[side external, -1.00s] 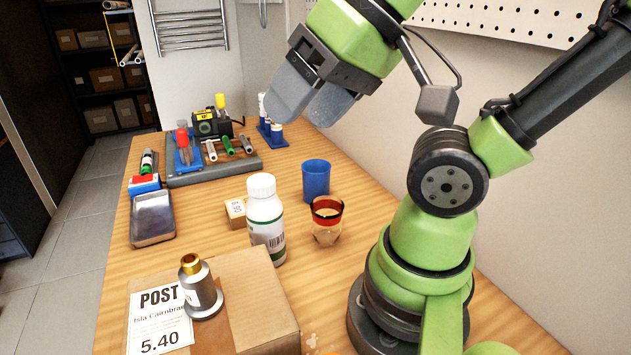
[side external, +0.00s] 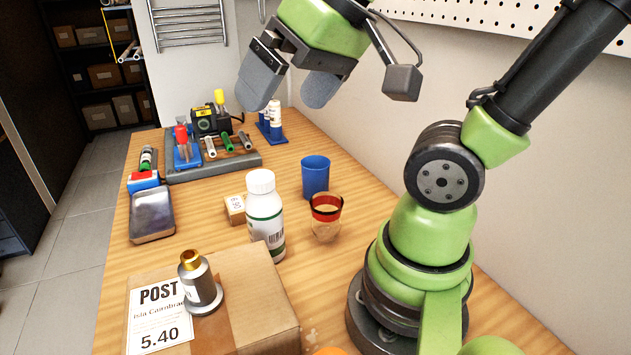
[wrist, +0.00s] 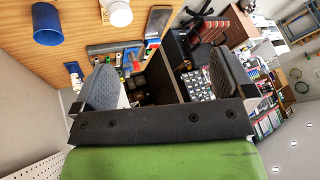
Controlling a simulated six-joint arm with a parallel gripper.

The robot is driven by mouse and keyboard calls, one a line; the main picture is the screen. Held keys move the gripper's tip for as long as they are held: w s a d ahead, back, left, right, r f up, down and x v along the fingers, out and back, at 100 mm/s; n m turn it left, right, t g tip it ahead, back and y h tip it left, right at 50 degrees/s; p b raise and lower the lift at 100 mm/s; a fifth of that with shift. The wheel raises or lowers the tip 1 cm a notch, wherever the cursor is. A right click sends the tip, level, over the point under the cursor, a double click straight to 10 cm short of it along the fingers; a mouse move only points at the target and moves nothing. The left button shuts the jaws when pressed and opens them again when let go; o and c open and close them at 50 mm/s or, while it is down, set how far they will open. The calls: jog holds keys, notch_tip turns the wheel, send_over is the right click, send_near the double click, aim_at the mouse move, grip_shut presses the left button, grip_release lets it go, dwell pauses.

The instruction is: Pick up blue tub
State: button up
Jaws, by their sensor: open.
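The blue tub (side external: 315,178) stands upright on the wooden bench, behind a glass with a red band (side external: 326,218) and right of a white bottle (side external: 265,215). It also shows at the top left of the wrist view (wrist: 47,24), its rim cut by nothing I can make out. My gripper (side external: 288,100) is open and empty. It hangs in the air above the bench, up and to the left of the tub and well apart from it. In the wrist view its two grey fingers (wrist: 160,85) are spread wide with nothing between them.
A cardboard box (side external: 245,290) with a metal fitting (side external: 200,283) on it fills the near bench. A small box (side external: 236,208) sits behind the bottle. A metal tray (side external: 152,215) and a tool board (side external: 213,166) lie farther left. Bare wood lies left of the tub.

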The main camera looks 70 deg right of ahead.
jog(key=w+d+f+n+g+h, duration=0.1)
jog(key=w+d+f+g+h, duration=0.15)
jog(key=w+d, duration=0.5)
jog(key=n+g+y, duration=0.1)
jog(key=n+g, duration=0.2)
jog(key=g, duration=0.1)
send_near(316, 173)
jog(key=d+f, duration=0.2)
jog(key=shift+n, duration=0.3)
jog(key=shift+w+d+f, duration=0.2)
jog(key=shift+d+f, duration=0.05)
jog(key=shift+f, duration=1.45)
jog(key=shift+w+d+f, duration=0.2)
jog(key=shift+d+f, duration=0.05)
jog(key=shift+f, duration=1.45)
jog(key=shift+w+d+f, duration=0.2)
jog(key=shift+d+f, duration=0.05)
jog(key=shift+f, duration=1.45)
jog(key=c, duration=1)
